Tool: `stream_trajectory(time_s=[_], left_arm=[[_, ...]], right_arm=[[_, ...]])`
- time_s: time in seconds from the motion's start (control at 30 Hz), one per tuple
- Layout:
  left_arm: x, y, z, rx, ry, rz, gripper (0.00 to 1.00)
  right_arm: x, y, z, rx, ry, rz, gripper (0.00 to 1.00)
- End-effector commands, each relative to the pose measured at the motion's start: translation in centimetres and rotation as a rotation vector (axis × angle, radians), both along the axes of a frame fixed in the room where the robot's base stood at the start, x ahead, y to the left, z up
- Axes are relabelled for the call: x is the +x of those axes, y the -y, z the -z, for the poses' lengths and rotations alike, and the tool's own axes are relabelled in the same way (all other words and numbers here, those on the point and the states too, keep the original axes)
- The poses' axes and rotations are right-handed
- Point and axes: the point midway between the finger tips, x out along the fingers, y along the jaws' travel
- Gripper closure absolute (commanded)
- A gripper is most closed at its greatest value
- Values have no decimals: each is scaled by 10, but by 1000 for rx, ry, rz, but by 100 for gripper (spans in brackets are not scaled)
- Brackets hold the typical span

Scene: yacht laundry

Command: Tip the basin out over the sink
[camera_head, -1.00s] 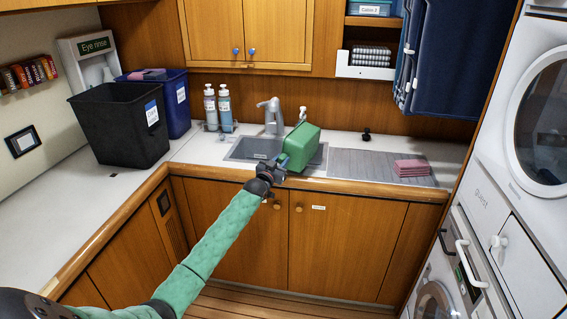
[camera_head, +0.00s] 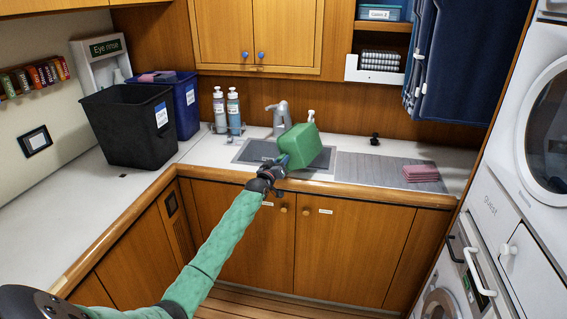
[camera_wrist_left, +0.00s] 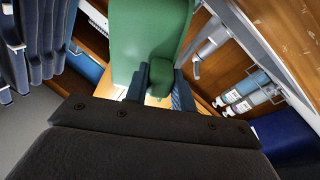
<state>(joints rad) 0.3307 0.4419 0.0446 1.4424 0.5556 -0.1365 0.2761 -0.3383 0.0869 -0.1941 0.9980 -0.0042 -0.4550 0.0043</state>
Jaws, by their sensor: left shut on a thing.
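The green basin (camera_head: 301,146) is tilted over the right part of the sink (camera_head: 256,152), its underside turned toward me in the head view. My left gripper (camera_head: 279,165) is shut on a grip at the basin's near end. The left wrist view shows the two fingers (camera_wrist_left: 160,85) closed around this green grip, with the basin (camera_wrist_left: 150,35) beyond. The inside of the basin is hidden, so I cannot tell what it holds. The faucet (camera_head: 278,118) stands behind the sink, left of the basin. My right gripper is not in view.
Two soap bottles (camera_head: 227,111) stand left of the faucet. A black bin (camera_head: 128,125) and a blue bin (camera_head: 186,108) stand on the left counter. Folded pink cloths (camera_head: 421,173) lie on the grey drainboard (camera_head: 375,170). Dark blue cloth hangs (camera_head: 462,60) at the upper right.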

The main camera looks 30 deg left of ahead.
Motion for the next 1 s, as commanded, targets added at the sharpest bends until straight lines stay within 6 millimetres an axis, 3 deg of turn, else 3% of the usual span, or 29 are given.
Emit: stream_trajectory(time_s=[0.33,0.6,1.0], left_arm=[[0,-13,4,-182,6,-1,100],[-1,-23,8,-317,11,-1,100],[-1,-29,11,-413,14,0,100]], right_arm=[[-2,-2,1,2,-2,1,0],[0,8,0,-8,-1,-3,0],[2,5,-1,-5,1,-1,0]])
